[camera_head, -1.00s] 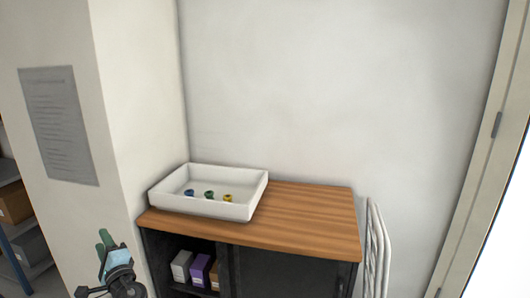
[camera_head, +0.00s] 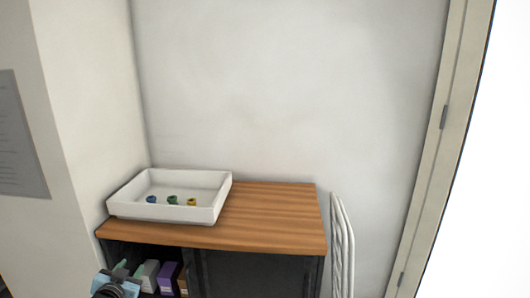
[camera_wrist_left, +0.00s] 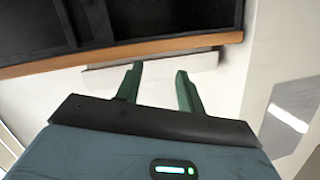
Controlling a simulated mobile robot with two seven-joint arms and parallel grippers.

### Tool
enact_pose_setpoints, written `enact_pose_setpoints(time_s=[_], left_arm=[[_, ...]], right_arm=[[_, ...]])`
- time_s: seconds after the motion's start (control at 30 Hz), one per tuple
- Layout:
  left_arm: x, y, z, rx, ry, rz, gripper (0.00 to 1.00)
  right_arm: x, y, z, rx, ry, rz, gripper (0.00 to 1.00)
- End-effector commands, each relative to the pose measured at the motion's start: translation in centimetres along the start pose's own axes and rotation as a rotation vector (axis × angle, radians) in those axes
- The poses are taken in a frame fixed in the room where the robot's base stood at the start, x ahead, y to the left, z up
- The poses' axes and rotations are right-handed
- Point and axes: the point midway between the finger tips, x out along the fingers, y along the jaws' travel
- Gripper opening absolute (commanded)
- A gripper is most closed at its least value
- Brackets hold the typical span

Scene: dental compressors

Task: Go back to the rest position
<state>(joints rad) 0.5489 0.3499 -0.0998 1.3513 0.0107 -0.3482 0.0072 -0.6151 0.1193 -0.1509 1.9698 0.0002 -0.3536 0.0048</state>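My left gripper (camera_head: 120,268) shows at the bottom left of the head view, in front of the cabinet and below its top. In the left wrist view the two green fingers of this gripper (camera_wrist_left: 160,72) stand apart with nothing between them. My right gripper is in neither view. The task names no other object.
A white tray (camera_head: 205,214) with small blue, green and yellow pieces stands on the left of the wooden cabinet top (camera_head: 275,220); the right of the top is bare. Boxes (camera_head: 168,275) sit in the open shelf below. White folded frames (camera_head: 342,240) lean at the right.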

Motion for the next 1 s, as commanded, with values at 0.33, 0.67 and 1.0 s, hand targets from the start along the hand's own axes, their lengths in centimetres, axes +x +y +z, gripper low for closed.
enact_pose_setpoints(time_s=[0.33,0.67,1.0], left_arm=[[-6.8,8.1,9.3,-0.012,-0.11,0.116,0.38],[-20.6,17.2,19.3,-0.085,-0.272,0.259,0.38],[-36.6,22.7,24.0,-0.194,-0.446,0.353,0.38]], right_arm=[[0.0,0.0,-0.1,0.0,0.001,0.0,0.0],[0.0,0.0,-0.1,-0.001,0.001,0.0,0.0],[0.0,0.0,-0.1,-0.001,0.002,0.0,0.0]])
